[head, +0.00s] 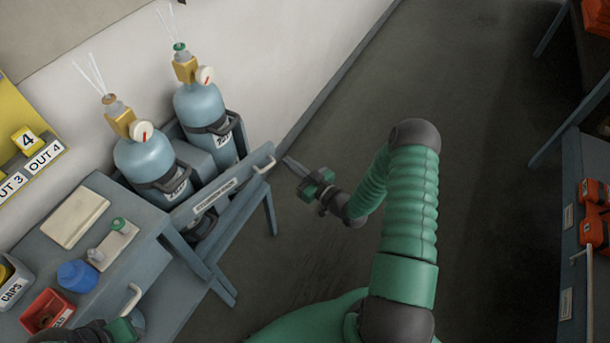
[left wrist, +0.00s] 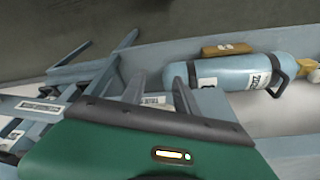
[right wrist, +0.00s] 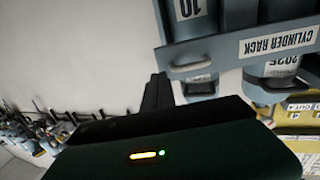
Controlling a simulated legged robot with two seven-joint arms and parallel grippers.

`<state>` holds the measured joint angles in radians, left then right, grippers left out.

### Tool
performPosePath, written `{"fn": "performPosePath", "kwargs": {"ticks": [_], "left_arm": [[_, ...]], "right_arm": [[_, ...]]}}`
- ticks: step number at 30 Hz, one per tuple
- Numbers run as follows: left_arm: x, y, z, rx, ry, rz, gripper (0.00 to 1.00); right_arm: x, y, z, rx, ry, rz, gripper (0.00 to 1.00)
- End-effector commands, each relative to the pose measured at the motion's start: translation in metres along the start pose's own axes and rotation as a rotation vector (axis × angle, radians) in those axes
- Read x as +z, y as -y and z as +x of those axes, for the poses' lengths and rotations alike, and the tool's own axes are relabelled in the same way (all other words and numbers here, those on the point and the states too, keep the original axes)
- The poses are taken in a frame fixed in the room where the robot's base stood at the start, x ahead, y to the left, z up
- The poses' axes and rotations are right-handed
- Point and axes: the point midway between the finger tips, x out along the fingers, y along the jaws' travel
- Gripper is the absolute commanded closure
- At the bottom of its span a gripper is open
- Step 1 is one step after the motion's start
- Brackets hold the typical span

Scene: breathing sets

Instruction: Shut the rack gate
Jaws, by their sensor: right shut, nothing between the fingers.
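The rack gate (head: 222,190) is a blue-grey bar with a white label and a pale handle (head: 265,165) near its right end. It stands at an angle in front of two blue cylinders; its free end sticks out from the rack's right post. In the right wrist view, the gate (right wrist: 222,50) shows its "CYLINDER RACK" label and handle (right wrist: 193,67). My right gripper (head: 287,161) is shut and empty, its tips just right of the handle; contact is unclear. My left gripper (left wrist: 158,92) is low at the left, fingers apart, with nothing visible between them.
The floor (head: 330,130) right of the rack is clear. A cabinet (head: 575,230) stands far right.

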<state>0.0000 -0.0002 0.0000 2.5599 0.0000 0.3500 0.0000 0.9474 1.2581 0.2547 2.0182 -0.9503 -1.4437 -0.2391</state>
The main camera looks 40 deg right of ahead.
Motion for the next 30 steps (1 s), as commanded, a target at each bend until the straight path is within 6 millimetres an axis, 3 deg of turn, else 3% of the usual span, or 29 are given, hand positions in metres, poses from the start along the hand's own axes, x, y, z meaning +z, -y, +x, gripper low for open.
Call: {"fn": "performPosePath", "kwargs": {"ticks": [3, 7, 22, 26, 30], "left_arm": [[0.001, 0.0, 0.005, 0.0, 0.0, 0.0, 0.64], [0.002, 0.0, 0.006, 0.0, 0.0, 0.0, 0.64], [0.003, 0.0, 0.012, 0.0, 0.0, 0.0, 0.64], [0.007, 0.0, 0.029, 0.0, 0.0, 0.0, 0.64], [0.011, 0.0, 0.044, 0.0, 0.001, 0.0, 0.64]], "right_arm": [[0.001, 0.0, 0.023, -0.002, -0.001, -0.002, 1.0], [0.001, -0.001, 0.038, -0.001, -0.001, 0.0, 1.0], [0.003, -0.001, 0.05, -0.015, -0.001, -0.004, 1.0], [0.007, -0.002, 0.075, -0.079, -0.005, -0.009, 1.0], [0.006, 0.0, 0.114, -0.111, -0.002, -0.008, 1.0]]}}
